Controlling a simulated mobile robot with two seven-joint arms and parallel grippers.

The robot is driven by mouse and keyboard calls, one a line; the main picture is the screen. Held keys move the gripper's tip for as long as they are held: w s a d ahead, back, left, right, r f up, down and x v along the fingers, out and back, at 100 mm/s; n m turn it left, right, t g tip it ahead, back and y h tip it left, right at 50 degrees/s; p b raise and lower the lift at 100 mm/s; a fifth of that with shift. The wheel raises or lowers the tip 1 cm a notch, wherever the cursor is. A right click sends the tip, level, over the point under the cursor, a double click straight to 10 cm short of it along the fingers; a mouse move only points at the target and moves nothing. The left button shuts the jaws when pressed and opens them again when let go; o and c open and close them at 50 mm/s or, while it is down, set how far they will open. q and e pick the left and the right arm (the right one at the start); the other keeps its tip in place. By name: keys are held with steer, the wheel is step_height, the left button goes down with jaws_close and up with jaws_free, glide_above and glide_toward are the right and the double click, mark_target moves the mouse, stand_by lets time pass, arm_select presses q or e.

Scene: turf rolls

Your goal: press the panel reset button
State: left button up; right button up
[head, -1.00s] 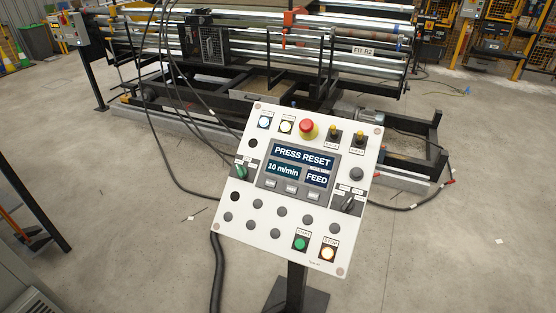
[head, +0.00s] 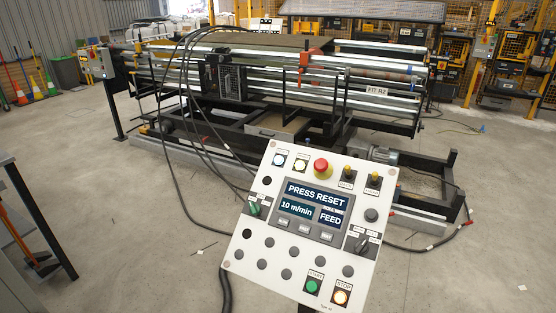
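A white control panel (head: 290,252) stands tilted on a post in the lower middle of the head view. Its screen (head: 313,206) reads "PRESS RESET", "10 m/min" and "FEED". Along the top are a lit white button (head: 280,160), a lit yellowish button (head: 301,165), a red mushroom button (head: 321,166) and two yellow-tipped switches. At the bottom are a green START button (head: 312,286) and a lit STOP button (head: 340,297). The small labels over the top buttons are too small to read, so I cannot tell which one is reset. Neither gripper shows.
A roller machine (head: 300,90) with black cables stands behind the panel. A grey motor (head: 379,154) sits on its frame. A dark-legged stand (head: 35,225) is at the left edge. Concrete floor is open on both sides of the panel.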

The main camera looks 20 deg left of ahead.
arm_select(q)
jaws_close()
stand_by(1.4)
